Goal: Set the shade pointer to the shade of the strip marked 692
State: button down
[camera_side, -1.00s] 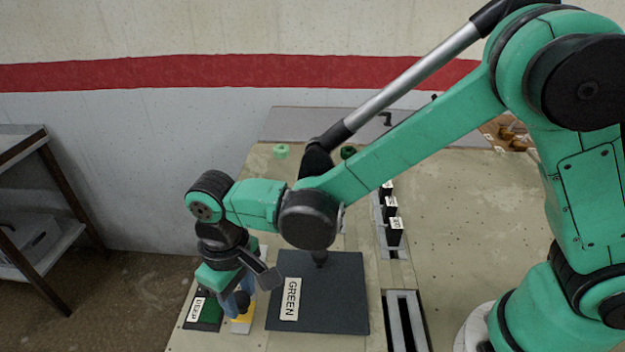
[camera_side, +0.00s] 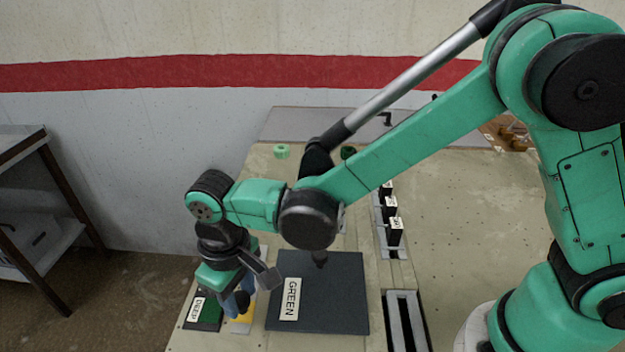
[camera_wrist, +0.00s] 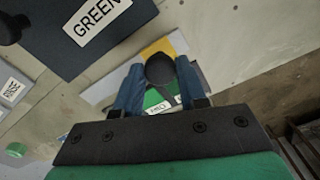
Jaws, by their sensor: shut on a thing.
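My gripper (camera_wrist: 159,88) is low over the near left of the board, its two blue fingers shut on a dark round knob (camera_wrist: 160,69). I take the knob to be the shade pointer; a dark bar runs from it over a green patch (camera_wrist: 153,98). A yellow patch (camera_wrist: 158,47) lies beside the green one.
A dark panel (camera_side: 340,300) labelled GREEN lies right of my gripper. A slotted rail (camera_side: 405,320) is at its right. The board's right part is mostly clear.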

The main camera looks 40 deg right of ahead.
dwell(0.3)
jog(key=w+d, duration=0.3)
jog(key=shift+w+d, duration=0.3)
jog(key=shift+w, duration=0.05)
jog(key=shift+c, duration=2.4)
grip_release()
jog(key=shift+r, duration=0.1)
jog(key=shift+r, duration=2.7)
